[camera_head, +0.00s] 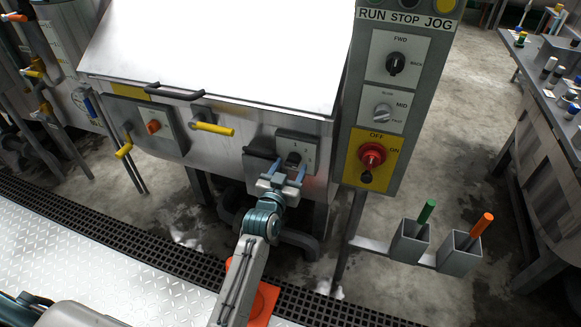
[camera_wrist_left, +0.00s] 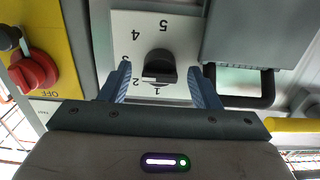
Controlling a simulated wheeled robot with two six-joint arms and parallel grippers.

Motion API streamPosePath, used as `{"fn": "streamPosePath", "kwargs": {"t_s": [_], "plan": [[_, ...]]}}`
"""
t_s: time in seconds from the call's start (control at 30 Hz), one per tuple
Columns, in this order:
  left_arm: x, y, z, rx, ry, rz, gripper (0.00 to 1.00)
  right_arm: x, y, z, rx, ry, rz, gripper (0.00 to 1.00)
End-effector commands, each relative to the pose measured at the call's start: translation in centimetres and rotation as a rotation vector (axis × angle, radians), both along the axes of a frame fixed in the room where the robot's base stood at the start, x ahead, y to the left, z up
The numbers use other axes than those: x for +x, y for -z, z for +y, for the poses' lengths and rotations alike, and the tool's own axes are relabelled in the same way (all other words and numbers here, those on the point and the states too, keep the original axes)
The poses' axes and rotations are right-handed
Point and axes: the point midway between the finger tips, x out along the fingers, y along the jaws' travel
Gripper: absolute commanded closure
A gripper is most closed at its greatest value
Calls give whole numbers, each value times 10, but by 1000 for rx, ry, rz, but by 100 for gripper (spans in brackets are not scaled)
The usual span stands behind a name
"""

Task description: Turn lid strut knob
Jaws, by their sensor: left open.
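A black knob (camera_wrist_left: 158,66) sits on a white numbered dial plate (camera_wrist_left: 128,22) in the left wrist view, where the digits appear upside down. The knob's lower edge is near the 1. In the head view the dial plate (camera_head: 308,147) is on the front of the steel drum machine, low at the right. My left gripper (camera_head: 288,169) is open in front of it. In the left wrist view its two blue fingers (camera_wrist_left: 160,72) stand on either side of the knob with gaps. Contact is not visible. My right gripper is not in view.
A control post with a red switch (camera_head: 372,157) stands right of the dial. Two holders with green (camera_head: 426,212) and orange (camera_head: 481,224) sticks are lower right.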

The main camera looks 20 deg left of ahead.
Motion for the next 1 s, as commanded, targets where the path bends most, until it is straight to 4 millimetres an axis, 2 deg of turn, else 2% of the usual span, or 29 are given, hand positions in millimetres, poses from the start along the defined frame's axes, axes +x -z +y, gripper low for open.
{"fn": "streamPosePath", "kwargs": {"t_s": [0.1,0.3,0.5,0.67,1.0], "plan": [[-23,3,1,-1,-1,0,44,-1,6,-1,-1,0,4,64],[-64,3,2,-1,-1,1,44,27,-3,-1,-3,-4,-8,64],[-90,2,3,0,0,2,44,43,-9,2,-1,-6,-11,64],[-96,1,3,-1,0,1,44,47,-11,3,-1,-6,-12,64],[-96,0,3,0,0,1,44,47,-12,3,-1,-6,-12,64]]}}
